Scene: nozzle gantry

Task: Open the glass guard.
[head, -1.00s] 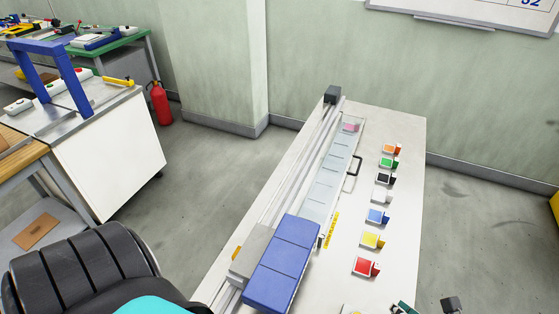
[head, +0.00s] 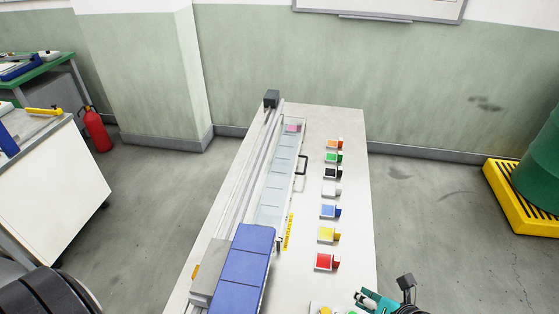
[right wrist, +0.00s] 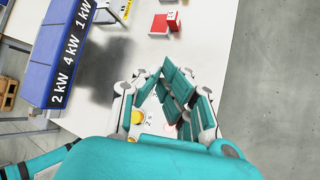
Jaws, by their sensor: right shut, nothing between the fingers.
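The glass guard (head: 274,187) is a long clear panel lying along the gantry on the white table. It looks closed over several pale plates and a pink piece (head: 292,127) at its far end. Its black handle (head: 302,165) stands on its right edge. My right gripper (head: 366,297) is at the near right edge of the table, well short of the handle and apart from it. In the right wrist view the fingers of this gripper (right wrist: 163,80) come together with nothing between them. The guard and handle are out of the right wrist view. My left gripper is not in view.
A blue three-part block (head: 243,268), marked in kW, covers the near end of the gantry. A column of coloured blocks, from orange (head: 334,143) to red (head: 326,262), stands right of the guard. A yellow pallet (head: 520,208) with a green drum (head: 540,165) is far right.

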